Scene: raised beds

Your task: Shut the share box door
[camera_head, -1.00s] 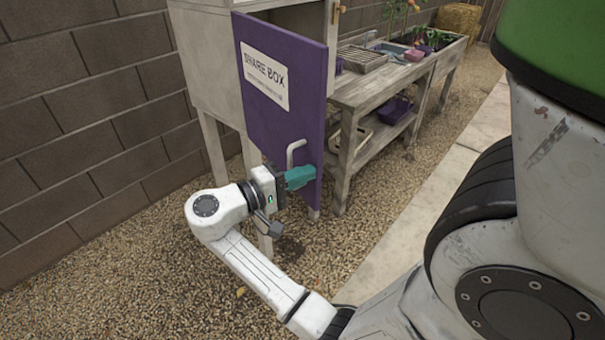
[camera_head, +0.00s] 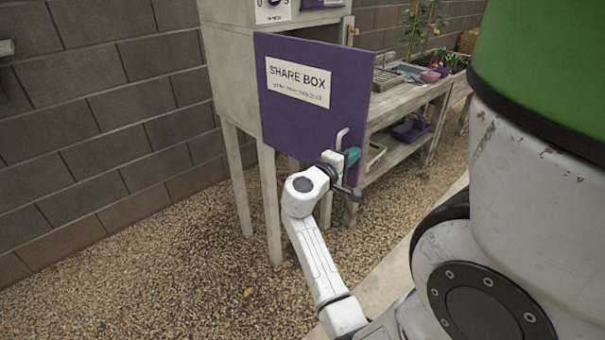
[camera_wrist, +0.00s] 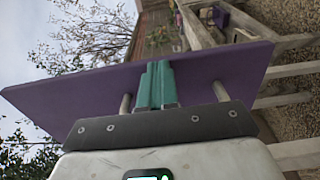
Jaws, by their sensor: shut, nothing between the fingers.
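The share box door (camera_head: 285,115) is a purple panel with a white "SHARE BOX" label. It stands open, out from the weathered wooden box (camera_head: 228,62). Its pale bar handle (camera_head: 340,140) is near the lower right edge. My gripper (camera_head: 352,157), with teal fingers, is beside the handle at that edge, low on the door. In the wrist view, the purple door (camera_wrist: 75,92) crosses the picture at a slant. The shut fingers (camera_wrist: 157,85) lie between the two handle posts, against or very near the door. Actual contact is hard to tell.
A wooden potting bench (camera_head: 410,95) with a purple basket (camera_head: 410,129) on its lower shelf stands right of the box. A block wall (camera_head: 100,130) runs behind. Gravel (camera_head: 180,270) in front is open, with a pale paved edge at right.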

